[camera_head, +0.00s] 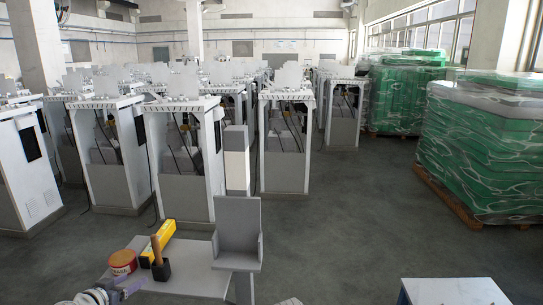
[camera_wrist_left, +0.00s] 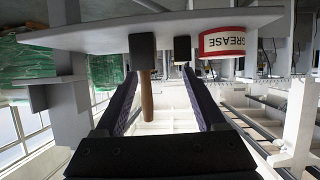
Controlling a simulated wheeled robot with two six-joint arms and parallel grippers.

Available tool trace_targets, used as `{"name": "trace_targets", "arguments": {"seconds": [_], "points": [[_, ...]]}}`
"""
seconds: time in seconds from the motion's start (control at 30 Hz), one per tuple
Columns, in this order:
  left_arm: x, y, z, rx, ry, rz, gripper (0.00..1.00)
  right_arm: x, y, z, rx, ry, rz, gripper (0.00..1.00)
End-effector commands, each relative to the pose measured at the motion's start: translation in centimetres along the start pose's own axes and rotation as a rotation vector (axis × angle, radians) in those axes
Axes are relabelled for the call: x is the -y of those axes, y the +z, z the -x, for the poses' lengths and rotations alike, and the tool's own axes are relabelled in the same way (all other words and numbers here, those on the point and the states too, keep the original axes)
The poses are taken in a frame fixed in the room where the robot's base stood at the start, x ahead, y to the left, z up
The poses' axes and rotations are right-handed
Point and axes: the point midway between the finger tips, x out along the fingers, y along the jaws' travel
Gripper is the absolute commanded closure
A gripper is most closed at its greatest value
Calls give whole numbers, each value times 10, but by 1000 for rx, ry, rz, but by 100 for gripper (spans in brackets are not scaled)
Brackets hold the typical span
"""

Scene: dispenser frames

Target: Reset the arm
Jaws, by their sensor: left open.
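My left gripper (camera_head: 128,284) is low at the left in the head view, in front of the grey work shelf (camera_head: 190,252). The left wrist view, which is upside down, shows the left gripper's two dark fingers (camera_wrist_left: 160,72) spread apart. A wooden-handled mallet (camera_wrist_left: 147,95) shows in the gap between them, apparently beyond the fingers. Nothing is seen gripped. The mallet also shows in the head view, its black head (camera_head: 161,271) on the shelf and its handle upright. My right gripper is in neither view.
A red grease can (camera_head: 122,262) and a yellow box-like item (camera_head: 158,241) are on the shelf near the mallet. A grey upright holder (camera_head: 238,232) stands at its right. White dispenser frames (camera_head: 285,145) fill the back. Wrapped green stacks (camera_head: 480,155) stand right; floor between is clear.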

Motion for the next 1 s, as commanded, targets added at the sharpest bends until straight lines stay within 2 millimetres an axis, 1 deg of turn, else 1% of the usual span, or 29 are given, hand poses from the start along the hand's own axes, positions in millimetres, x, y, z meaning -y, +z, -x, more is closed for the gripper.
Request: {"name": "trace_targets", "arguments": {"seconds": [0.03, 0.17, 0.27, 0.37, 0.47, 0.5, 0.57, 0.6, 0.7, 0.8, 0.9, 1.0], "points": [[-10, 0, -3, 15, 19, -1, 28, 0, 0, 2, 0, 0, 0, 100], [-36, 4, -12, 65, 69, 1, 28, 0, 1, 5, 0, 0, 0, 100], [-64, 8, -20, 122, 123, 2, 28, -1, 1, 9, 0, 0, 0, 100], [-97, 15, -26, 196, 179, 2, 28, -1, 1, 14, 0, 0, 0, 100], [-136, 25, -31, 292, 238, -2, 28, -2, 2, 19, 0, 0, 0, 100], [-155, 30, -32, 340, 264, -5, 28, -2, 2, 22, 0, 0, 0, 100], [-185, 39, -31, 426, 299, -11, 28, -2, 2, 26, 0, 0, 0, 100], [-207, 46, -28, 491, 319, -20, 28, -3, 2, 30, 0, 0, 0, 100], [-256, 66, -17, 662, 344, -45, 28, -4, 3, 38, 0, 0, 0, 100], [-295, 84, 1, 827, 326, -80, 28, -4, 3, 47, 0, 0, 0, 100], [-324, 98, 22, 970, 272, -124, 28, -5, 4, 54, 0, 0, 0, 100], [-343, 107, 43, 1078, 191, -167, 28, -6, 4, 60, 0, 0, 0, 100]]}}
